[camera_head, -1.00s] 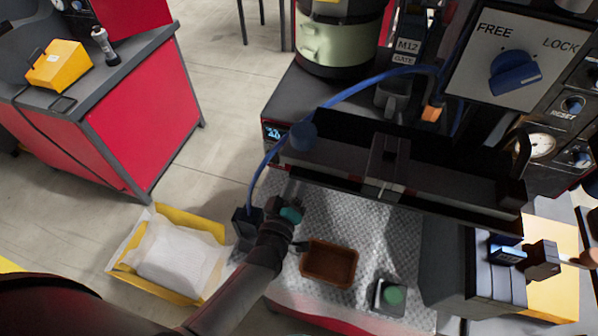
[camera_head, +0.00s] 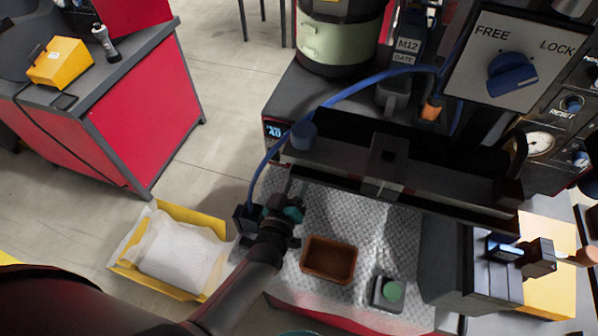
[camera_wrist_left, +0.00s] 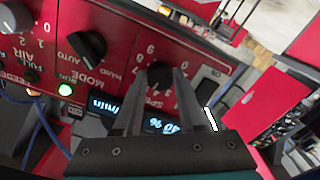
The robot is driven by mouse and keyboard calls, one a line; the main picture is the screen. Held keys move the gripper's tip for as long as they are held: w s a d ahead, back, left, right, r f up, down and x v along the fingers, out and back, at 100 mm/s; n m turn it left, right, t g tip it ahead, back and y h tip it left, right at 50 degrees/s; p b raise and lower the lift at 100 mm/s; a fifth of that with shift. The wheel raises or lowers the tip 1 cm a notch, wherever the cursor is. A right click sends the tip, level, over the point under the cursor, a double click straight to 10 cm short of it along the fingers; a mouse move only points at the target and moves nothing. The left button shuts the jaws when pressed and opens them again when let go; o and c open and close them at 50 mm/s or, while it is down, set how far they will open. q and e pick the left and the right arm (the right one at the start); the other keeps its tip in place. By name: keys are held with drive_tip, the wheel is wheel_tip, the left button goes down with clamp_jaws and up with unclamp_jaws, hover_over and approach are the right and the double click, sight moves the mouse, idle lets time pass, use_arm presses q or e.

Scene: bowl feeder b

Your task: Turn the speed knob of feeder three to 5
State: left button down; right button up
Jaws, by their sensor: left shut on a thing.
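The black speed knob (camera_wrist_left: 159,70) is on a red panel in the left wrist view, with part of the word SPEED and a number scale around it. My left gripper (camera_wrist_left: 160,82) has its two fingers on either side of the knob and is shut on it. A lit display (camera_wrist_left: 165,126) below reads about 40 %, partly covered by the fingers. In the head view my left gripper (camera_head: 290,187) reaches to the feeder's front; the knob is hidden there. The feeder's small display (camera_head: 273,131) also reads about 40. My right gripper is not in view.
A MODE knob (camera_wrist_left: 88,46) and a lit green lamp (camera_wrist_left: 65,90) sit beside the speed knob. A blue cable (camera_head: 352,91) arches over the feeder. A brown tray (camera_head: 328,260) and a green button box (camera_head: 388,293) lie near my left arm.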

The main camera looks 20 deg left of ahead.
use_arm(q)
drive_tip(key=shift+c, duration=2.4)
unclamp_jaws()
drive_tip(key=shift+s, duration=0.1)
drive_tip(key=s, duration=1.5)
drive_tip(key=shift+a, duration=0.3)
drive_tip(key=shift+s, duration=0.15)
